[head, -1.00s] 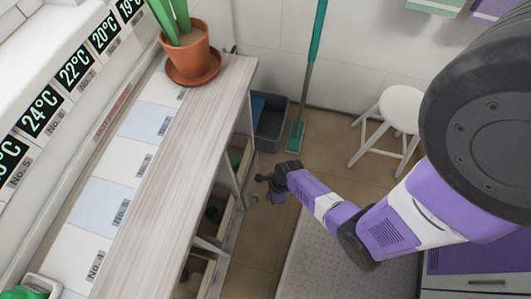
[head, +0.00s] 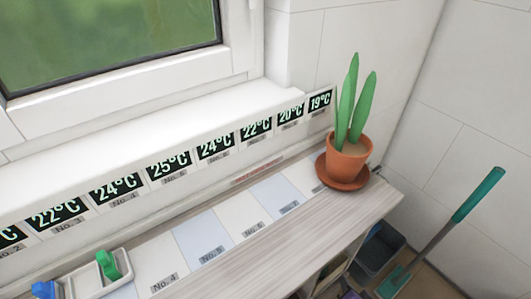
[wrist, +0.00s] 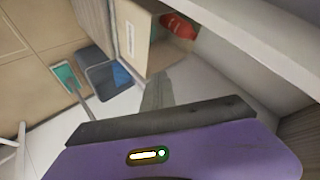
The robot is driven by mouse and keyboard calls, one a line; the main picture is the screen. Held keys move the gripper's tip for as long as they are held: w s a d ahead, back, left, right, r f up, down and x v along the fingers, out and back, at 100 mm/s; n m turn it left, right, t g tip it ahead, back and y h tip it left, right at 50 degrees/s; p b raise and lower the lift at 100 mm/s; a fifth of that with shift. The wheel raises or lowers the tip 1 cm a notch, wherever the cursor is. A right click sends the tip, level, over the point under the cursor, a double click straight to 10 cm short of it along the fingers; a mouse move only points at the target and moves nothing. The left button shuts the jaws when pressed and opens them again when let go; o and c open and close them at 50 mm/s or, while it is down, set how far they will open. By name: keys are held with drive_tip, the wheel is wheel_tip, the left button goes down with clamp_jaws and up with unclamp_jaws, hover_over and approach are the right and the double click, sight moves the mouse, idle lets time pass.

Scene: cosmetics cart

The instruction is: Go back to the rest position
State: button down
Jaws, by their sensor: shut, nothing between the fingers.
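My gripper (wrist: 157,92) shows in the wrist view, with its purple body across the bottom and its grey fingers together and empty. It is close to an open shelf compartment (wrist: 134,42) of the counter, and I cannot tell whether it touches anything. In the head view my arm is almost wholly out of the picture. The wooden counter (head: 290,250) runs below the window, with a potted plant (head: 349,158) at its far end.
A green-handled mop (head: 450,225) and a grey bin (head: 378,250) stand on the floor beyond the counter. A red thing (wrist: 178,25) lies in the shelf. A white tray (head: 90,282) with green and blue items sits at the counter's near left.

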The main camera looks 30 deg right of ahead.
drive_tip(key=s+a+r+n+t+y, duration=0.1)
drive_tip(key=s+a+r+n, duration=0.3)
drive_tip(key=r, duration=0.6)
drive_tip(key=s+a+r+n+t+y, duration=0.2)
drive_tip(key=s+a+r+n, duration=0.2)
drive_tip(key=a+r, duration=0.4)
drive_tip(key=s+a+r+n+t+y, duration=0.2)
drive_tip(key=s+a+r+n, duration=0.3)
drive_tip(key=r, duration=0.7)
drive_tip(key=shift+a+r+n, duration=0.25)
drive_tip(key=shift+a+n, duration=0.45)
drive_tip(key=shift+n, duration=0.1)
